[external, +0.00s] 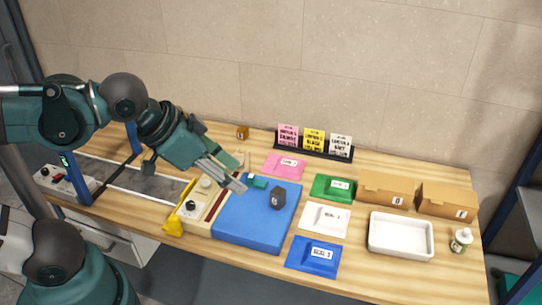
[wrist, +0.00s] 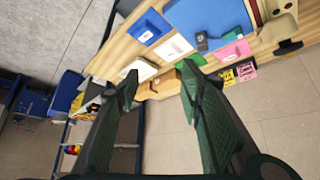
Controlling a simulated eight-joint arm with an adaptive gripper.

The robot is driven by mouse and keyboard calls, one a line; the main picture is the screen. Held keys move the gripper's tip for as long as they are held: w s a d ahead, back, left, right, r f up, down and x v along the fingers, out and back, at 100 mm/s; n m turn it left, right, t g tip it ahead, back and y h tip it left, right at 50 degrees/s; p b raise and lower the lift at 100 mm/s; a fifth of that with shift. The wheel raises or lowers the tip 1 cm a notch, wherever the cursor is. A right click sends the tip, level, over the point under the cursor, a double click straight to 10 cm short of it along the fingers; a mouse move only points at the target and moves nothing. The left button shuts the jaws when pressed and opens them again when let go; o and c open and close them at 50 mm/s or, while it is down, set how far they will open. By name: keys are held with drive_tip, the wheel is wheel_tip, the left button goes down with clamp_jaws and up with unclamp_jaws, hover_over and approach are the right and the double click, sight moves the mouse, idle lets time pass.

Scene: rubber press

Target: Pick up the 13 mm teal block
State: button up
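A small teal block (external: 258,182) lies near the back edge of the blue mat (external: 245,222) in the external view. A larger dark, many-sided block (external: 277,198) sits just in front and right of it; it also shows in the wrist view (wrist: 201,40). My gripper (external: 236,178) appears in the external view just left of the teal block, above the mat's left side. In the wrist view my gripper (wrist: 160,77) has its two fingers wide apart with nothing between them. The exact height of my gripper above the mat is hard to tell.
Pink (external: 284,166), green (external: 333,187), white (external: 324,219) and blue (external: 313,256) packets lie right of the mat. A white tray (external: 373,253), cardboard boxes (external: 387,192) and a bottle (external: 460,240) stand farther right. A control box (external: 192,207) stands left of the mat. Label cards (external: 314,140) stand behind.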

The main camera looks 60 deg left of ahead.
drive_tip(key=w+a+f+n+g+y+b, duration=0.15)
drive_tip(key=w+a, duration=0.25)
drive_tip(key=a, duration=0.8)
drive_tip(key=w+a+f+n+g, duration=0.2)
drive_tip(key=w+a+f, duration=0.1)
drive_tip(key=a, duration=0.8)
drive_tip(key=w+a+f+n+g+b, duration=0.15)
drive_tip(key=w+a, duration=0.25)
drive_tip(key=a, duration=0.8)
drive_tip(key=s+a+f+n, duration=0.1)
drive_tip(key=s+a+f, duration=0.4)
drive_tip(key=a, duration=0.6)
drive_tip(key=s+a+f+n+g+h+b, duration=0.1)
drive_tip(key=s+a+f, duration=0.4)
drive_tip(key=a+f, duration=0.4)
drive_tip(key=s+a+f+n+g+b, duration=0.1)
drive_tip(key=s+a+f, duration=0.4)
drive_tip(key=a, duration=0.9)
drive_tip(key=shift+s+a+f+n+h, duration=0.1)
drive_tip(key=shift+s+f+n+h, duration=0.15)
drive_tip(key=shift+f, duration=0.4)
drive_tip(key=shift+s+f+n, duration=0.1)
drive_tip(key=shift+f+n, duration=0.25)
drive_tip(key=shift+f, duration=0.3)
drive_tip(key=shift+s+a+f, duration=0.2)
drive_tip(key=shift+f, duration=0.1)
